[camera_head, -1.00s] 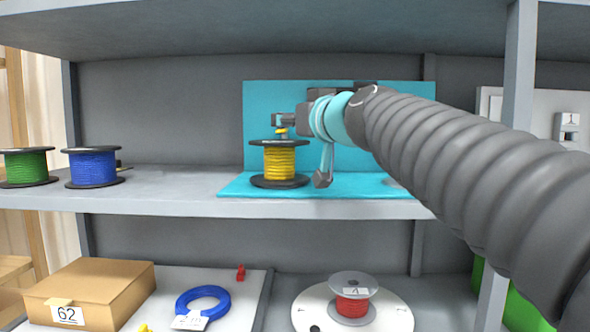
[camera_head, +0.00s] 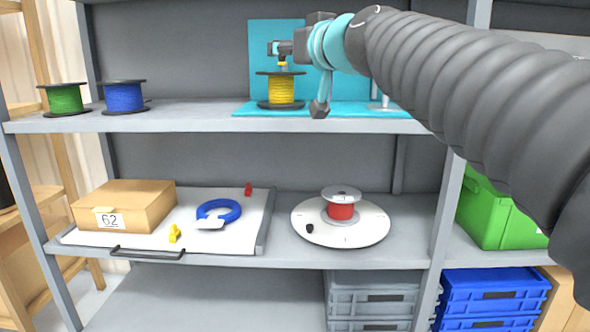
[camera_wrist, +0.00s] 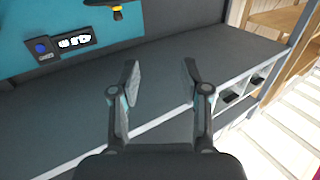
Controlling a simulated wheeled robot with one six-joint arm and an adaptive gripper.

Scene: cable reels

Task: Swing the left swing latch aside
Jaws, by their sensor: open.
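A grey latch-like bracket (camera_head: 281,48) with a small yellow part below it sits just above the yellow cable reel (camera_head: 282,90). The reel stands upright on the teal stand (camera_head: 345,107) on the upper shelf. My gripper (camera_head: 320,106) is just right of the reel, partly hidden by my own arm. In the wrist view my gripper (camera_wrist: 160,76) is open, with nothing between its fingers. A dark piece with a yellow-orange tip (camera_wrist: 117,13) shows at that view's top edge, ahead of the fingers; I cannot tell whether it is the latch.
Green (camera_head: 65,98) and blue (camera_head: 123,96) reels stand left on the upper shelf (camera_head: 190,120). A metal post (camera_head: 385,102) stands right on the teal stand. Below are a cardboard box (camera_head: 125,205), a blue coil (camera_head: 219,211) and a red reel (camera_head: 341,205) on a white disc.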

